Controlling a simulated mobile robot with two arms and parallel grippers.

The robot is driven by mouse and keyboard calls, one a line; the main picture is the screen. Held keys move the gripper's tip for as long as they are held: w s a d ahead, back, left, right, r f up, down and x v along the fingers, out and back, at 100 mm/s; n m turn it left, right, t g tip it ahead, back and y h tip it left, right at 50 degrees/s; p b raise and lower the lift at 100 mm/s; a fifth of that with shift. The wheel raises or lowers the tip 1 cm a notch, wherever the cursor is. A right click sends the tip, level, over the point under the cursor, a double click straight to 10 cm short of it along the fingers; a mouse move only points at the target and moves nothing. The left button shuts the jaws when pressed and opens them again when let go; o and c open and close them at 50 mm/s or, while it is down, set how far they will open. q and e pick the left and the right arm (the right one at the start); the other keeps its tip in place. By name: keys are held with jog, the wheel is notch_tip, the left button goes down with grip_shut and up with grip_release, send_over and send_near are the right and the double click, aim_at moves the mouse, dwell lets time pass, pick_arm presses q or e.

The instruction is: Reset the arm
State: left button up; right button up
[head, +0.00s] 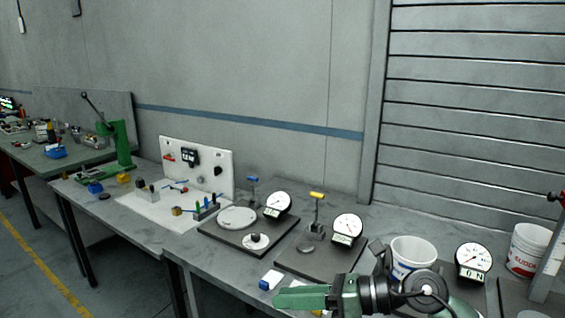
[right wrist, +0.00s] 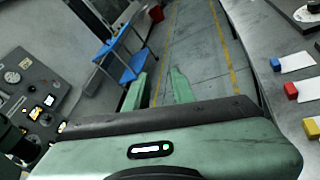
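My right arm comes in at the bottom right of the head view. Its right gripper (head: 280,297) has green fingers that point left, at the front edge of the grey table (head: 205,267). In the right wrist view the two green fingers of the right gripper (right wrist: 158,82) stand apart with only floor showing between them, so it is open and empty. A white card with a blue block (head: 271,280) lies just behind the fingers on the table. My left gripper is not in view.
Dial gauges (head: 347,228) and a white bucket (head: 413,254) stand behind my right arm. A green press (head: 121,146) is farther left. The right wrist view shows open floor (right wrist: 196,50), a blue-shelved stand (right wrist: 133,66) and a dark panel (right wrist: 30,80).

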notch_tip(320, 180, up, 7)
jog(key=a+m+t+y, duration=0.1)
jog(key=m+t+y, duration=0.3)
jog(key=m+t, duration=0.15)
jog(key=w+d+r+m+t+h, duration=0.1)
jog(key=d+m+t+h, duration=0.1)
jog(key=d+m+t, duration=0.3)
jog(key=w+m+t+h, duration=0.1)
jog(key=m+t, duration=0.2)
jog(key=m, duration=0.5)
jog(key=s+d+f+m+h, duration=0.2)
jog(key=d+f+m+h, duration=1.3)
jog(key=m, duration=0.4)
jog(key=s+d+f+m+g+h, duration=0.2)
jog(key=s+f+m+g, duration=0.4)
jog(key=s+f, duration=0.6)
jog(key=s+a+f+m+g+y, duration=0.1)
jog(key=s+f+g, duration=0.3)
jog(key=s, duration=0.3)
jog(key=s+a+f+g, duration=0.1)
jog(key=s+f+g, duration=0.25)
jog(key=s, duration=0.35)
notch_tip(320, 180, down, 25)
jog(key=g, duration=0.1)
jog(key=s+d+f+g, duration=0.1)
jog(key=s+d+f, duration=0.1)
jog(key=s+f, duration=1.5)
jog(key=shift+s+d+f, duration=0.25)
jog(key=shift+s+d, duration=0.15)
jog(key=shift+s, duration=0.05)
